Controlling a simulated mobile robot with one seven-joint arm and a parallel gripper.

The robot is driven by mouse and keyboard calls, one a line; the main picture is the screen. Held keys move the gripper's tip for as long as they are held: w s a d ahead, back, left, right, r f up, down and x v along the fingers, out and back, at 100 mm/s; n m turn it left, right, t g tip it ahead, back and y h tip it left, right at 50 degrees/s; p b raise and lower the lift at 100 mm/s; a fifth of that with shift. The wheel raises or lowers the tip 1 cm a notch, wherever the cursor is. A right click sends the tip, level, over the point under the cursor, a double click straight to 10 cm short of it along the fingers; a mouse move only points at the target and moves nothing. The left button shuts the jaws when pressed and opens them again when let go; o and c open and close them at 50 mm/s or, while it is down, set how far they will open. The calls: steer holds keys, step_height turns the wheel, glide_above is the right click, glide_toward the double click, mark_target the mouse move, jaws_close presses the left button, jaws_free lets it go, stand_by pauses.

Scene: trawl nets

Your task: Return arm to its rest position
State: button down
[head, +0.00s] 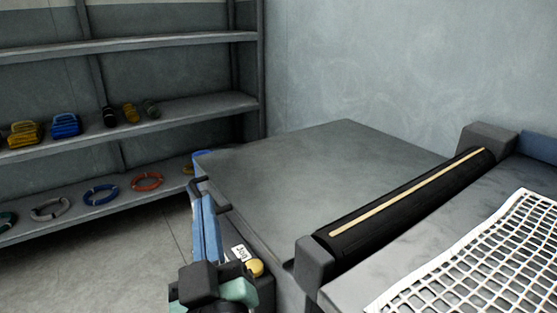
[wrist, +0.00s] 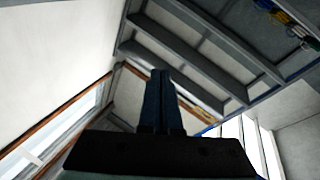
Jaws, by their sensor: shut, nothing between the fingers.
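My gripper (head: 205,200) shows low in the head view, left of the grey box-like bench. Its blue fingers point upward from a dark palm with pale green parts. In the wrist view my gripper (wrist: 162,73) shows two dark blue fingers side by side with no gap and nothing between them. Its fingers look toward the upper walls and ceiling. My arm behind the palm is mostly cut off by the bottom edge of the head view.
A grey bench (head: 310,165) stands close right of my gripper, with a black roller (head: 400,205) and a white net (head: 480,265) farther right. A grey shelf unit (head: 175,113) with coiled rings and small colored items stands back left. The floor (head: 120,265) left is clear.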

steer(key=s+d+r+m+t+h, duration=0.2)
steer(key=s+d+r+m, duration=0.1)
steer(key=r, duration=0.6)
steer(key=s+d+r+m+t+h, duration=0.2)
steer(key=s+d+r+t, duration=0.15)
steer(key=r, duration=0.65)
steer(key=s+d+r+m+t+h, duration=0.2)
steer(key=s+d+r+m, duration=0.1)
steer(key=r, duration=0.6)
step_height(320, 180, up, 37)
steer(key=p, duration=3.8)
steer(key=shift+w+f+n, duration=0.2)
steer(key=shift+w+n, duration=0.1)
steer(key=shift+w, duration=0.1)
